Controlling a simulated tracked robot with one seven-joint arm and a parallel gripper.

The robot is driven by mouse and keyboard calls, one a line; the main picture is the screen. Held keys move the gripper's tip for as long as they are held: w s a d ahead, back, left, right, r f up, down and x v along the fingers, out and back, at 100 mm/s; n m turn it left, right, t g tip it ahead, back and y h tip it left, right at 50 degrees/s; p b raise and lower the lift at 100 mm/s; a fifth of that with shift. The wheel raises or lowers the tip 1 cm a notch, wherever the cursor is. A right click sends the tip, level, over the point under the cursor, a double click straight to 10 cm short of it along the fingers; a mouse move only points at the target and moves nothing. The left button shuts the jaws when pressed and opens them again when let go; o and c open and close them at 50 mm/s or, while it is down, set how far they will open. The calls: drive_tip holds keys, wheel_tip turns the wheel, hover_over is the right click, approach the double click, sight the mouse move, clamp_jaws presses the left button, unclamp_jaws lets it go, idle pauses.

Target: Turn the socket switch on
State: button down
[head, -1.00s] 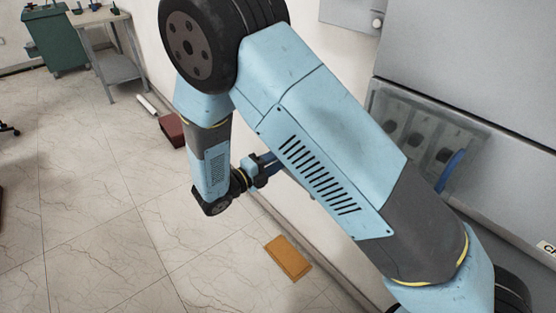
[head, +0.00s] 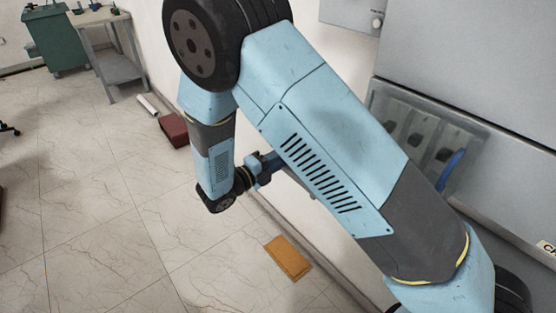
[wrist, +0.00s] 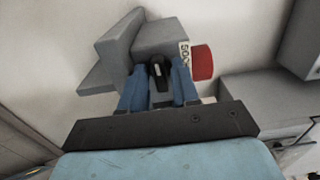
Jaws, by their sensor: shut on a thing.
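The socket switch (wrist: 158,68) shows in the wrist view as a black knob with a pale line, on a grey wall box (wrist: 160,38). A red round part (wrist: 202,62) sits at the right of the box, beside a partly hidden label starting "SOC". My gripper (wrist: 160,84) has its two blue fingers on either side of the knob, shut on it. In the head view my gripper (head: 272,163) shows only in part beside the wall, and my own arm hides its fingertips. The switch and its box cannot be seen there.
A grey cabinet (wrist: 262,108) stands at the right in the wrist view. In the head view a clear cover (head: 425,135) over several dark switches is on the right wall. An orange board (head: 288,258) and a dark red box (head: 174,130) lie on the floor.

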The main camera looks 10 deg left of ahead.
drive_tip(key=shift+f+m, duration=0.15)
drive_tip(key=shift+m, duration=8.75)
drive_tip(key=c, duration=1.1)
unclamp_jaws()
